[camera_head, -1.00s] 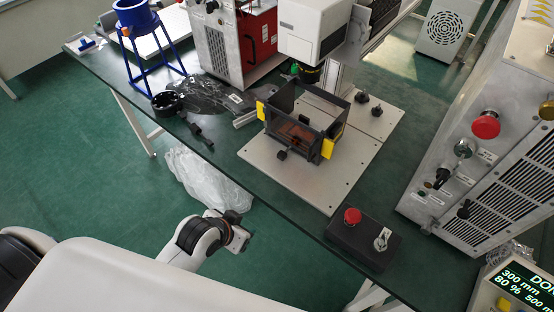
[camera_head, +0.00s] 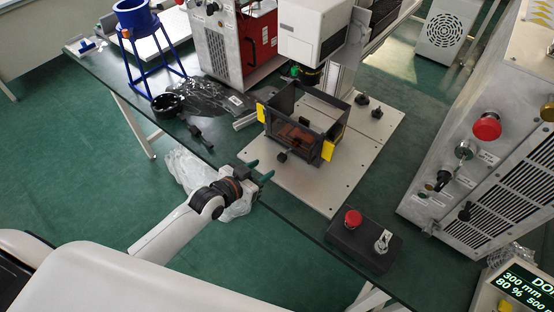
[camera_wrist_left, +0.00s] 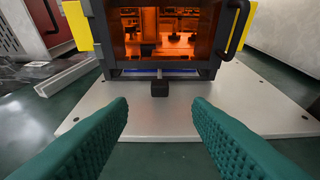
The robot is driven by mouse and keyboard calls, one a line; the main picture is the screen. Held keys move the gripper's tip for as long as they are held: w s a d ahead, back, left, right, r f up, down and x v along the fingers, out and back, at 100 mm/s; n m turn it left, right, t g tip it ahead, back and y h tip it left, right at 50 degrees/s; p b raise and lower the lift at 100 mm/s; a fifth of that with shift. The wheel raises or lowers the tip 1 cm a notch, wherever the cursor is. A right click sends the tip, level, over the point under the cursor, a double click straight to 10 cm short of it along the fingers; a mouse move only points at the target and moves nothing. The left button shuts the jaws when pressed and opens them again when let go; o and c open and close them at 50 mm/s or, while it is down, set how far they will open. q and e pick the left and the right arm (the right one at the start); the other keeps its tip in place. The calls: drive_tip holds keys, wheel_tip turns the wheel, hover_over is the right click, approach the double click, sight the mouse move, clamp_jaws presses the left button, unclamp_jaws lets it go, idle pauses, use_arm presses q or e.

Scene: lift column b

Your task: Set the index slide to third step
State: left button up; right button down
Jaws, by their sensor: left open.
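The dark framed box (camera_head: 300,128) with yellow side pieces stands on a pale plate. Its orange window (camera_wrist_left: 160,32) faces me in the left wrist view. A small black block-like knob (camera_wrist_left: 159,89) on a short stem sticks out below the window, in front of a thin blue and light strip (camera_wrist_left: 185,72); this looks like the slide. The knob also shows in the head view (camera_head: 282,156). My left gripper (camera_head: 260,171) is open at the plate's near left edge. Its green fingers (camera_wrist_left: 160,112) are apart, with the knob ahead between them, untouched. Step marks cannot be made out.
The pale plate (camera_head: 320,190) lies on the dark green table. A black control box with a red button (camera_head: 352,217) stands at the near edge. A grey metal bar (camera_wrist_left: 66,77) lies left of the box. A white machine head (camera_head: 314,30) overhangs behind.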

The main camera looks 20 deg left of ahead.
sight(280, 158)
use_arm(q)
drive_tip(key=x, duration=0.8)
drive_tip(key=shift+w+f, duration=0.15)
drive_tip(key=shift+w, duration=0.05)
